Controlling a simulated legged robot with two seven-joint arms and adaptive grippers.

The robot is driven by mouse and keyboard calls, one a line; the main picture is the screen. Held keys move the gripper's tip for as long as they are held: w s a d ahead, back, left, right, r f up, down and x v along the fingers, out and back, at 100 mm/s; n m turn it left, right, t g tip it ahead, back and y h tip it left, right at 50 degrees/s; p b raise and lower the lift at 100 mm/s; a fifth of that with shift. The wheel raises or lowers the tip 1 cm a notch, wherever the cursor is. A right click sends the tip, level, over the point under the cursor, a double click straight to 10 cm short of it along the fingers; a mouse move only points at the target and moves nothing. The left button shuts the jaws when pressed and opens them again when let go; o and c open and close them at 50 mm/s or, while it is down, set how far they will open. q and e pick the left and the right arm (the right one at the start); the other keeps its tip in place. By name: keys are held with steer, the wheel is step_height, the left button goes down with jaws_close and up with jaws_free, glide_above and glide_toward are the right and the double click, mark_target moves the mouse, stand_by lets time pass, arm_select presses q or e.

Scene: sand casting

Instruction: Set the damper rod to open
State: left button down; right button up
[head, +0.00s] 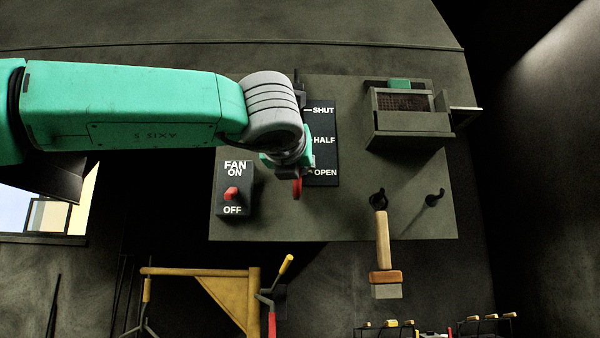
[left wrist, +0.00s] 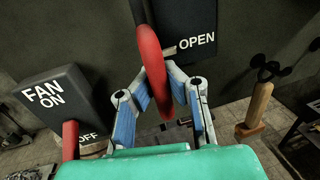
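The damper plate (head: 325,155) is a black panel marked SHUT, HALF and OPEN from top to bottom. The damper rod's red handle (head: 297,188) hangs at the level of the OPEN mark; the rod behind it is mostly hidden by my arm. In the left wrist view the red handle (left wrist: 151,62) stands between my fingers, with a small pale pointer (left wrist: 168,51) beside the word OPEN. My left gripper (left wrist: 157,85) has its blue pads against both sides of the handle and looks shut on it. It also shows in the head view (head: 290,165). My right gripper is out of view.
A fan switch box (head: 235,205) with a red lever sits left of the plate. A wooden-handled brush (head: 382,240) hangs from a hook at the right. A metal box (head: 403,118) is above it. A yellow bracket (head: 215,285) and tools are below.

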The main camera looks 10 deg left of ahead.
arm_select(q)
steer(key=shift+d+f, duration=0.2)
steer(key=shift+f, duration=0.25)
steer(key=c, duration=1.9)
jaws_free()
steer(key=o, duration=0.4)
steer(key=shift+s, duration=0.15)
steer(key=shift+c, duration=0.2)
steer(key=shift+s+a+r, duration=0.1)
steer(key=shift+a+r, duration=0.1)
steer(key=s+d, duration=0.1)
steer(key=s, duration=1.1)
